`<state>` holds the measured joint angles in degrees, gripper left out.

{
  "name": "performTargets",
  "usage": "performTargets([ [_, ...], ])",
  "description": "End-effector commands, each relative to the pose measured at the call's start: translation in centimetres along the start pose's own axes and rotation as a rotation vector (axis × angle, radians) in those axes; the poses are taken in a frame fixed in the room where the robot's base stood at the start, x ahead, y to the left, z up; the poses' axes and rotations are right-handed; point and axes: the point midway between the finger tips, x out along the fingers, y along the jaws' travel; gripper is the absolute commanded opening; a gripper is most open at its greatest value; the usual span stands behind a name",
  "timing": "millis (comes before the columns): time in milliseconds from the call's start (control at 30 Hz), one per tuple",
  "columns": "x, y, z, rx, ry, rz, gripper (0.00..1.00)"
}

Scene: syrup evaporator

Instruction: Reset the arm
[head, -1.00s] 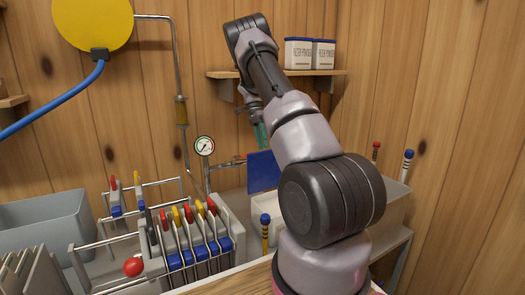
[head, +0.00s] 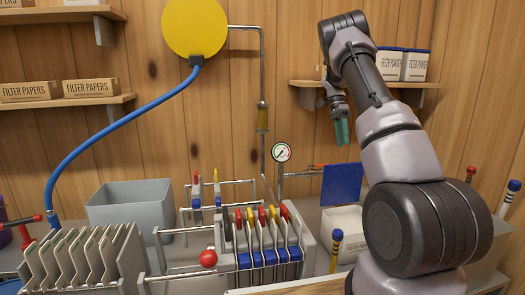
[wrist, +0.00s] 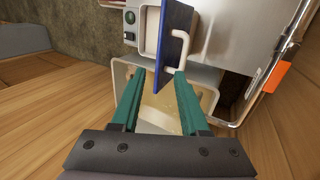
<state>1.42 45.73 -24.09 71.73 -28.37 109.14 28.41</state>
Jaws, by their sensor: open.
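My gripper (head: 342,131) hangs fingers-down from my raised, bent arm, below the right wall shelf and beside a blue panel. In the wrist view my gripper (wrist: 158,103) shows two green fingers spread apart with nothing between them. Beyond the fingertips stands the blue panel (wrist: 174,40) with a white handle, seen nearly edge-on. A pale open bin (wrist: 205,97) lies past and below the fingers. In the head view the blue panel (head: 341,184) is above a white bin (head: 345,222). My arm hides part of the right side.
A filter press (head: 262,235) with coloured handles stands at the centre front. A grey tub (head: 130,207) and several grey plates (head: 75,260) are left. A gauge (head: 281,152) stands left of my gripper. The right shelf (head: 306,83) holds filter powder containers (head: 390,64).

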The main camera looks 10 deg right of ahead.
Motion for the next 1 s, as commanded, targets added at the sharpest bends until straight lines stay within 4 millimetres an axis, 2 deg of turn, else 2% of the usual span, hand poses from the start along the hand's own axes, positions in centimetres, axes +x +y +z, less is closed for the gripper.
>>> performTargets([
  [167, -2.8, 2.9, 1.4, -0.089, -0.016, -0.088, 0.45],
  [300, -5.7, 7.2, 4.0, -0.229, -0.025, -0.214, 0.45],
  [533, -8.8, 14.8, 9.0, -0.469, 0.009, -0.433, 0.45],
  [767, -9.5, 22.6, 14.2, -0.695, 0.101, -0.645, 0.45],
  [1000, -7.4, 30.1, 19.2, -0.903, 0.260, -0.847, 0.45],
])
